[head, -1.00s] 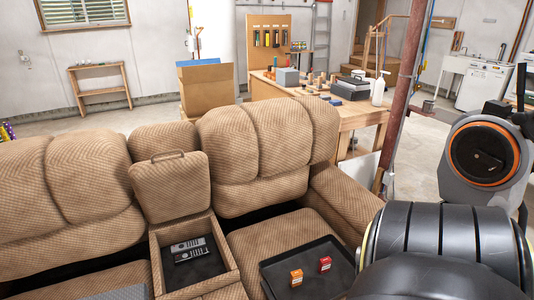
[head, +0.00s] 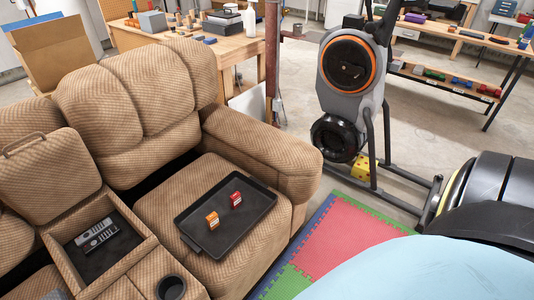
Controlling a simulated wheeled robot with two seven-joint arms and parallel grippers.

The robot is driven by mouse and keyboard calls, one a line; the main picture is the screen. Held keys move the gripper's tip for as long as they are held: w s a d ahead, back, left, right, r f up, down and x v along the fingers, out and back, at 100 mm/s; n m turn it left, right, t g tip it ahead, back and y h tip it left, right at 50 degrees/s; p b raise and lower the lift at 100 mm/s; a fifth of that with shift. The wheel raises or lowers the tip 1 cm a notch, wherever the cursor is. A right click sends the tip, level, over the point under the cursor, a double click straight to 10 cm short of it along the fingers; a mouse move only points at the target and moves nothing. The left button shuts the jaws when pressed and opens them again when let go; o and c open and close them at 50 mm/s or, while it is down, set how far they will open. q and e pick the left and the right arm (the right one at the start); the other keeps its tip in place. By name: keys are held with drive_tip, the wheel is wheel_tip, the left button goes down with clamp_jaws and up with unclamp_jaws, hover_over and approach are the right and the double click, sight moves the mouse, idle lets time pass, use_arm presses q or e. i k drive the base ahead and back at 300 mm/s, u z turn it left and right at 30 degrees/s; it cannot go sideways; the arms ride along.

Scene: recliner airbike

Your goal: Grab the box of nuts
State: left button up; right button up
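Two small boxes stand on a black tray (head: 262,197) that lies on the recliner's right seat. One is an orange box (head: 212,220) near the middle of the tray. The other is a red box (head: 236,199), a little further back and to the right. The boxes are apart. Their labels are too small to read, so I cannot tell which holds nuts. Neither of my grippers is in view.
The brown recliner (head: 130,90) fills the left, with remotes (head: 97,235) in its open console and an empty cup holder (head: 171,288). An airbike (head: 350,100) stands behind the coloured floor mat (head: 335,240). A wooden workbench (head: 125,38) is at the back.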

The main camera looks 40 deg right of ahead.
sight(212, 219)
drive_tip(key=z, duration=2.1)
drive_tip(key=i, duration=0.75)
drive_tip(key=u, duration=2.85)
